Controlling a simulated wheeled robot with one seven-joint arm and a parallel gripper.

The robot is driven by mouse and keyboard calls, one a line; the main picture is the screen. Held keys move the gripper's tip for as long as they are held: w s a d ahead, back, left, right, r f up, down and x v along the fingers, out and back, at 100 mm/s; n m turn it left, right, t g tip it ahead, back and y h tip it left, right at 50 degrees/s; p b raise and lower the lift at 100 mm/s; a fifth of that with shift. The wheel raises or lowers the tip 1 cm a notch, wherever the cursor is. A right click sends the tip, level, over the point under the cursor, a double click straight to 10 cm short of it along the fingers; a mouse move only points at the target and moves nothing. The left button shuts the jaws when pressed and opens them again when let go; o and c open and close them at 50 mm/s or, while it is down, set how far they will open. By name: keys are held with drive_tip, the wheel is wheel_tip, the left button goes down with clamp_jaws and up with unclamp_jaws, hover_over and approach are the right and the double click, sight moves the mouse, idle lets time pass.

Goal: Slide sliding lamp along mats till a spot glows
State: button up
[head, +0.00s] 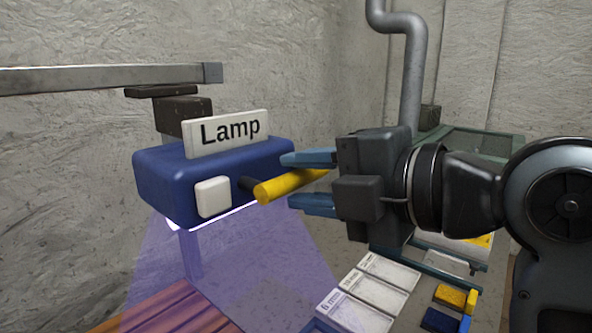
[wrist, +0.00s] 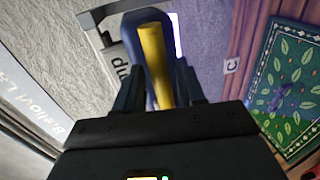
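The sliding lamp (head: 215,180) is a blue box with a "Lamp" sign and a white square on its front, hung beneath a rail. A violet light cone falls from its underside. Its yellow handle (head: 280,187) sticks out toward my gripper (head: 288,181). My gripper is open, with one blue finger above and one below the handle in the head view. In the wrist view the handle (wrist: 155,65) lies between the open fingers (wrist: 160,74), with gaps beside it. A striped reddish mat (head: 170,310) shows below the lamp. A green leafy mat (wrist: 292,72) bears a small bluish-purple patch.
The grey metal rail (head: 100,78) runs left from above the lamp. A grey pipe (head: 413,70) stands at the back wall. Labelled white tiles (head: 368,290) and yellow and blue blocks (head: 450,298) lie below my gripper. Open space shows left of the lamp.

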drive_tip(key=shift+x, duration=0.9)
drive_tip(key=shift+c, duration=0.2)
clamp_jaws()
